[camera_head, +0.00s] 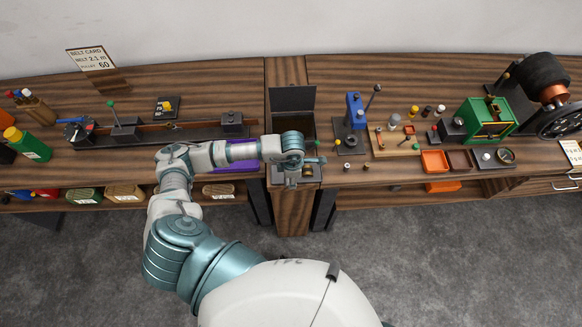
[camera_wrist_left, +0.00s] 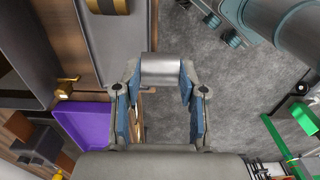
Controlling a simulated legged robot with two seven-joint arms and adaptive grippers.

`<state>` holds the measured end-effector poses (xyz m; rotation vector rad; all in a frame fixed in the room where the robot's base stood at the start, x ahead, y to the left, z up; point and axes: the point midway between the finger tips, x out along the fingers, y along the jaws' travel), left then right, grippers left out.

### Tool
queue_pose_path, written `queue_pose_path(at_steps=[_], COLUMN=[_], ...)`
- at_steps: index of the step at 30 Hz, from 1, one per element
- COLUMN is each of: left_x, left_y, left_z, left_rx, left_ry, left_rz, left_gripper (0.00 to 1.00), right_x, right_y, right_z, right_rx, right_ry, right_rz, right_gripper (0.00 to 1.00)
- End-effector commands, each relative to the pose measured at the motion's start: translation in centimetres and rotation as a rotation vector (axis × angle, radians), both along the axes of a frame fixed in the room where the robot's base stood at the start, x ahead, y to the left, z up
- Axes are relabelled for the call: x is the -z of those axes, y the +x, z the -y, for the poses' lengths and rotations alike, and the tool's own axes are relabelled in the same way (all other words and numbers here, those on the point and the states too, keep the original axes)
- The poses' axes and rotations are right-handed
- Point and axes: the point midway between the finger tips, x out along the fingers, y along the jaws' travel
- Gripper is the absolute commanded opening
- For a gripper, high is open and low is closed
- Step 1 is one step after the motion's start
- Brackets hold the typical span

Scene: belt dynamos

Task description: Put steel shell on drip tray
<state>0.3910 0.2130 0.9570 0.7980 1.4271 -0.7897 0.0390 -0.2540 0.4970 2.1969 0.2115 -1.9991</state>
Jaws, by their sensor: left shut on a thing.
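My left gripper (camera_head: 291,181) is over the front of the narrow middle wooden section in the head view. In the left wrist view my left gripper (camera_wrist_left: 163,88) is shut on the steel shell (camera_wrist_left: 162,69), a smooth silver cylinder lying crosswise between the fingertips. Grey floor shows below it. I cannot make the shell out in the head view. A shallow purple tray (camera_wrist_left: 86,126) lies at the lower left in the left wrist view; in the head view its purple surface (camera_head: 232,164) is partly behind my arm. I cannot tell for sure whether it is the drip tray. My right gripper is not in view.
A dark open-lidded box (camera_head: 292,101) stands behind my gripper. To the right are a blue press (camera_head: 354,108), an orange tray (camera_head: 434,161), a brown tray (camera_head: 460,160) and a green frame (camera_head: 487,118). A long dark rail (camera_head: 190,132) lies left. Floor is clear in front.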

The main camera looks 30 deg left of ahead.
Motion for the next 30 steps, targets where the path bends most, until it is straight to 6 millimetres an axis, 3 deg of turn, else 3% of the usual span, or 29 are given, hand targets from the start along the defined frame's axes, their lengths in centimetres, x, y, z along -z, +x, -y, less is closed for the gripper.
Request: queue_pose_path(at_steps=[3, 9, 14, 19, 28, 29, 30], left_x=[0.0, 0.4, 1.6, 3.8, 4.3, 4.2, 4.2], left_y=[2.5, 4.5, 4.5, 4.5, 4.5, 4.5, 4.5], left_z=[-1.6, -2.8, -2.7, -2.8, -3.0, -3.0, -3.0], left_rx=[-0.003, 0.001, 0.002, 0.002, 0.002, 0.002, 0.002], left_ry=[0.001, 0.002, 0.002, 0.001, 0.001, 0.001, 0.001], left_rz=[0.0, -0.001, -0.004, -0.002, -0.001, -0.001, -0.001], left_gripper=[0.0, 0.0, 0.0, 0.0, 0.0, 0.48, 0.58], right_x=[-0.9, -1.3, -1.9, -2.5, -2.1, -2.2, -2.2], right_y=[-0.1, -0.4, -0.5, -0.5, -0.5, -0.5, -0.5], right_z=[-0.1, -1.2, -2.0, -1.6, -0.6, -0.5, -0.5], right_rx=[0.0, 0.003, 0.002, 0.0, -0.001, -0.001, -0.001], right_ry=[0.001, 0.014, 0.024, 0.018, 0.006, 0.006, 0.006], right_rz=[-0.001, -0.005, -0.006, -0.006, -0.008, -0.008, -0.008], right_gripper=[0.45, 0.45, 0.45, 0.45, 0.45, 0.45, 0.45])
